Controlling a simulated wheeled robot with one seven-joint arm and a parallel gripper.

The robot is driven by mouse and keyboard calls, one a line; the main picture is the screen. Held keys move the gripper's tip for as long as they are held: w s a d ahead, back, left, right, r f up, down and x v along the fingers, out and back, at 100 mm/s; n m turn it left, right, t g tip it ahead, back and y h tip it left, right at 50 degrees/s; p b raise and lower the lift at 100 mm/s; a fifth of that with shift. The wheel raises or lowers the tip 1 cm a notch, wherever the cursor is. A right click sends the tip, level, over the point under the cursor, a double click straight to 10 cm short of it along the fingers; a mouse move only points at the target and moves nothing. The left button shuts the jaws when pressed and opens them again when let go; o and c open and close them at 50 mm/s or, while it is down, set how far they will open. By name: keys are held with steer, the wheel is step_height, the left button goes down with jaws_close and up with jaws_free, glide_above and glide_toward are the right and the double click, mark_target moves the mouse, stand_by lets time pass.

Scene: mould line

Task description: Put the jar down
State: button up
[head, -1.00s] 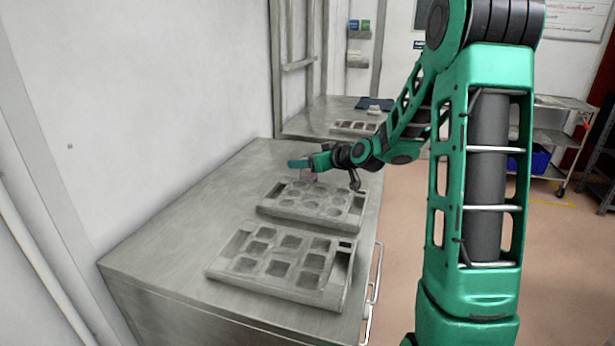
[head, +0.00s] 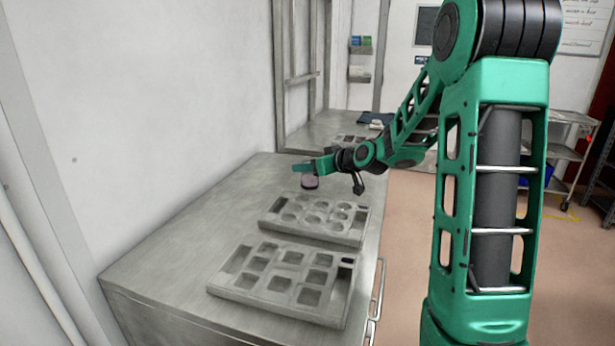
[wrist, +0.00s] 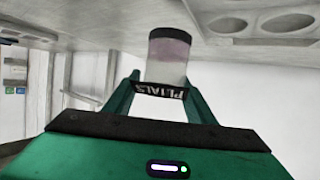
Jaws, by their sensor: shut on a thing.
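My gripper (head: 303,168) is shut on a small jar (head: 310,182) and reaches over the far part of the steel bench. The jar hangs below the fingers, beyond the tray with round pockets (head: 262,222). It looks clear with pinkish contents and a dark end. In the wrist view the jar (wrist: 168,62) sits between the two green fingers, with a dark lettered band near them. Its far end appears free. I cannot tell how far it is above the bench.
A tray with square pockets (head: 222,288) lies nearer on the bench (head: 170,245). Both trays look empty. Bare bench lies left of the trays, beside the wall. A second bench (head: 310,135) with another tray stands behind. A wire cart (head: 560,150) stands at right.

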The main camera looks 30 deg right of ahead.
steer(key=s+a+r, duration=0.7)
steer(key=a, duration=0.2)
steer(key=shift+a+r, duration=0.2)
steer(key=shift+r, duration=0.2)
